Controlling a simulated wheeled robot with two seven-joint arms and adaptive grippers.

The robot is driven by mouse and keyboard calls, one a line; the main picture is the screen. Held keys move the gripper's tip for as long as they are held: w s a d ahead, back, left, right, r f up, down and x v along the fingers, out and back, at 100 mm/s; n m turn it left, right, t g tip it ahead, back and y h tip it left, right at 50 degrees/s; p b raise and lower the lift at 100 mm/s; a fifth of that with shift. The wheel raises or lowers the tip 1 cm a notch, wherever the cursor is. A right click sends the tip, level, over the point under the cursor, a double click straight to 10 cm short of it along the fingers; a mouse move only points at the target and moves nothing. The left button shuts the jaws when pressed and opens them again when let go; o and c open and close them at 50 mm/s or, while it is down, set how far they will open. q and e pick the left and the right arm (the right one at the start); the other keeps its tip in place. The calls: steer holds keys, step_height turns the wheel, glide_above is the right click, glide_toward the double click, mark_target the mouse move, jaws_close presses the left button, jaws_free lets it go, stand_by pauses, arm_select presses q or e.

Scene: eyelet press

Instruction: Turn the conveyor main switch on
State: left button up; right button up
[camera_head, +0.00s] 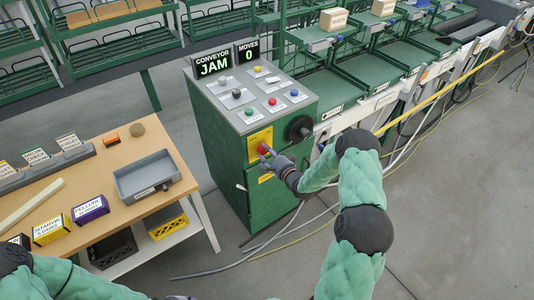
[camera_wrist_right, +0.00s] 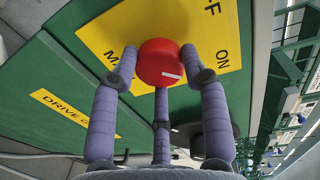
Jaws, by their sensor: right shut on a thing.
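The conveyor main switch is a red round knob (camera_head: 264,148) on a yellow plate (camera_head: 259,138) on the front of the green control cabinet (camera_head: 226,172). In the right wrist view the knob (camera_wrist_right: 160,63) shows a white mark pointing right, and the plate (camera_wrist_right: 110,38) carries the words ON and part of OFF. The mark lies nearer to ON. My right gripper (camera_head: 269,158) is shut on the knob, with its fingers around the knob's edge. My left gripper is not in view; only part of my left arm shows at the lower left.
A display (camera_head: 213,65) reads CONVEYOR JAM and another (camera_head: 247,52) reads MOVES 0. A black round knob (camera_head: 299,128) sits right of the plate. A wooden table (camera_head: 100,175) with a grey tray (camera_head: 148,176) stands at left. Cables lie on the floor.

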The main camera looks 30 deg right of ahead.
steer(key=shift+w+d+r, duration=0.2)
steer(key=shift+d+r, duration=0.2)
steer(key=shift+d, duration=0.05)
steer(key=o, duration=1)
steer(key=shift+o, duration=0.7)
steer(key=shift+f, duration=0.2)
steer(key=shift+a, duration=0.1)
steer(key=shift+s, duration=0.15)
steer(key=s, duration=1.1)
steer(key=shift+s+d+r, duration=0.35)
steer(key=shift+s+r, duration=0.05)
steer(key=shift+r, duration=0.05)
